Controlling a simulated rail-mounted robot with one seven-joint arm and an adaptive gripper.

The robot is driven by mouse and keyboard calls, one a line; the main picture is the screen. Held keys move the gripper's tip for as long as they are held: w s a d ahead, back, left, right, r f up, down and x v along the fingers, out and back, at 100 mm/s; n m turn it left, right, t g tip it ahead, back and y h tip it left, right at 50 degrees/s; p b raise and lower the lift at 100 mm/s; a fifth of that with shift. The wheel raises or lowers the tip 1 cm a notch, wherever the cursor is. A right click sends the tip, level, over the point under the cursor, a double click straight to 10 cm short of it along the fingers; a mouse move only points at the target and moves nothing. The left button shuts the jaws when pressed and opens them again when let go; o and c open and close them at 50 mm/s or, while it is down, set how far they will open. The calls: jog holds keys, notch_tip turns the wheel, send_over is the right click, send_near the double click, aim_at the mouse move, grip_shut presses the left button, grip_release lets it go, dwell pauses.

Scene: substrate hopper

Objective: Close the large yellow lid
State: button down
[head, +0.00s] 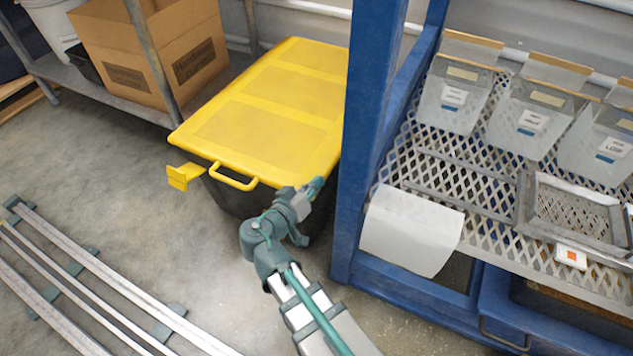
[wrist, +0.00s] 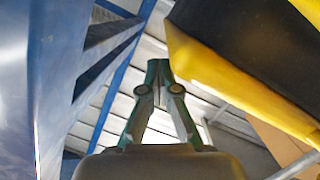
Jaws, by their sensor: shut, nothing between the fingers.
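The large yellow lid (head: 270,105) lies over the black bin (head: 235,198) in the head view. It looks flat or nearly so; I cannot tell whether its far edge sits fully down. A yellow handle (head: 233,178) is on its front edge. My gripper (head: 318,186) is at the lid's front right corner, between the bin and the blue rack post; contact is unclear. In the wrist view my gripper (wrist: 158,68) is shut and empty, with the lid's yellow edge (wrist: 235,85) and the dark bin side (wrist: 265,35) to its right.
A blue rack (head: 365,130) stands close on the right, with clear bins (head: 455,95) and a white sheet (head: 410,232) on its mesh shelf. A yellow bracket (head: 183,176) sticks out at the bin's left. Floor rails (head: 90,285) lie front left.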

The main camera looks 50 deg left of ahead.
jog(key=shift+d+f, duration=0.2)
jog(key=shift+f, duration=0.6)
notch_tip(320, 180, up, 6)
jog(key=shift+p, duration=0.9)
jog(key=p+v, duration=0.3)
jog(key=v, duration=0.6)
jog(key=shift+s+d, duration=0.25)
jog(key=shift+d, duration=0.2)
